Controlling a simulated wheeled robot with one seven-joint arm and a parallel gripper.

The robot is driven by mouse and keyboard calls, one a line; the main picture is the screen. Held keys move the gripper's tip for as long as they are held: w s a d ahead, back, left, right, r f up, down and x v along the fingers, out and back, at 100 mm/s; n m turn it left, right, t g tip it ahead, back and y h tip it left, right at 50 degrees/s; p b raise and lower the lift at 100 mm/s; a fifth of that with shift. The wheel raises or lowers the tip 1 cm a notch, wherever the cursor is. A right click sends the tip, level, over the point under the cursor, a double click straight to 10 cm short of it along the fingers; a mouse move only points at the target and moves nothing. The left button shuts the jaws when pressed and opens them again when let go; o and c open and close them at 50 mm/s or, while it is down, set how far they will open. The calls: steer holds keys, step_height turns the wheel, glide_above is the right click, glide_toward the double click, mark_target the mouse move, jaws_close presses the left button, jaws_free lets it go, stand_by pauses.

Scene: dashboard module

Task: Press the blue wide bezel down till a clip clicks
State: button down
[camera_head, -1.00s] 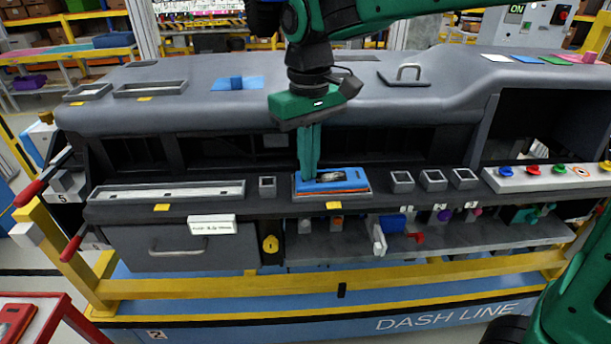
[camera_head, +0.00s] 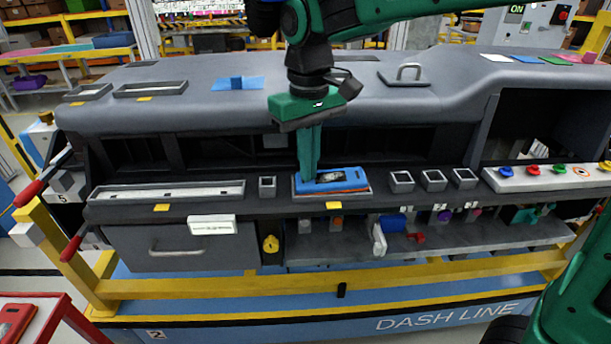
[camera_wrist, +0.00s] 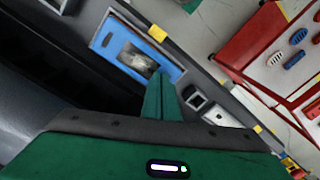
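The blue wide bezel (camera_head: 345,176) lies in a slot on the front ledge of the grey dashboard, around a dark and pale opening. A grey frame edge with a thin reddish line shows along its front. My gripper (camera_head: 309,180) points straight down at the bezel's left end, its tips on or just over it. In the wrist view the bezel (camera_wrist: 118,42) lies beyond the tips, and the two fingers of my gripper (camera_wrist: 161,78) are together with nothing between them. The tips hide part of that end, and the clips are not visible.
A small square socket (camera_head: 267,186) and a long slotted panel (camera_head: 168,191) lie left of the bezel. Several square sockets (camera_head: 433,179) lie right of it. The dashboard's upper hood (camera_head: 210,115) overhangs behind. Yellow tags (camera_head: 334,205) mark the ledge front.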

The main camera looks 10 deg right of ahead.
step_height(320, 180, up, 8)
stand_by(1.0)
stand_by(1.2)
